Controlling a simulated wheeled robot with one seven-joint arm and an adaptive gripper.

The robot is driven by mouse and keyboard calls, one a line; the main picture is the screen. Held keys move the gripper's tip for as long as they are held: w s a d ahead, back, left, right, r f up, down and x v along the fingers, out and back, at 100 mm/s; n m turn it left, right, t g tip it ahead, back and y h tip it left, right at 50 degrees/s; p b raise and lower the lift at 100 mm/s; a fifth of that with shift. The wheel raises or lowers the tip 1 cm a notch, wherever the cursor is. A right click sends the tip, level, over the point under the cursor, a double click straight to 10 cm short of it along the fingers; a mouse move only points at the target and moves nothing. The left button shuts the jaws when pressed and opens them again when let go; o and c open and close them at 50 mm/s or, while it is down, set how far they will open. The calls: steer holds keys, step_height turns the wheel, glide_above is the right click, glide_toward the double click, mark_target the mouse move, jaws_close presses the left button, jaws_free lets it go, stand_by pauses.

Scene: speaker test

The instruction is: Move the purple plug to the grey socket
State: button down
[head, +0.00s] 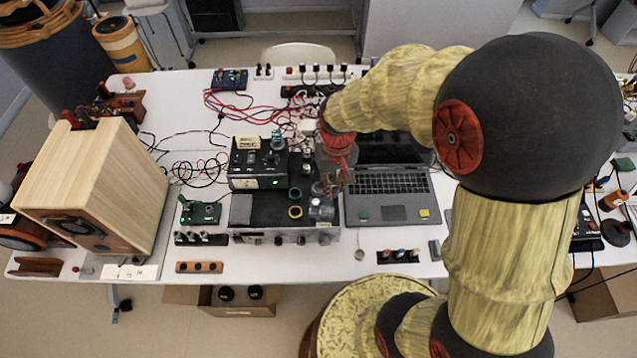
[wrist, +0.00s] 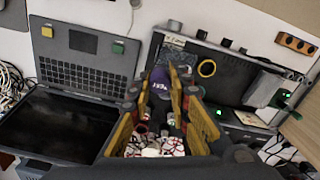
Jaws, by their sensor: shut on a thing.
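My gripper shows in the wrist view (wrist: 160,84), with its yellow-sided fingers close together around a dark purple piece, which I take to be the purple plug (wrist: 160,82). In the head view my gripper (head: 335,183) hangs below the red wrist, over the gap between the black amplifier and the laptop; the plug is too small to make out there. I cannot tell which socket is the grey one; a black socket strip with several coloured tops (head: 398,256) lies at the table's front edge.
The laptop (head: 390,213) is open right of the gripper. The black amplifier (head: 265,210) carries a yellow ring (head: 295,212) and small parts. A wooden speaker (head: 95,185) stands left. A brown socket strip (head: 199,267) lies at the front edge.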

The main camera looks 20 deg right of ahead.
steer(key=w+f, duration=0.2)
steer(key=w, duration=0.1)
steer(key=w+f+b, duration=0.1)
steer(key=w+f, duration=0.2)
steer(key=w+a+f, duration=0.1)
steer(key=w+f, duration=0.1)
steer(key=w, duration=0.1)
steer(key=shift+f, duration=0.25)
steer(key=shift+w+f, duration=0.2)
steer(key=shift+f, duration=0.05)
steer(key=shift+w+f+b, duration=0.1)
steer(key=shift+f+b, duration=0.4)
steer(key=shift+f, duration=1.1)
steer(key=shift+f, duration=0.3)
steer(key=c, duration=1.7)
jaws_free()
steer(key=shift+o, duration=0.2)
steer(key=shift+r, duration=0.1)
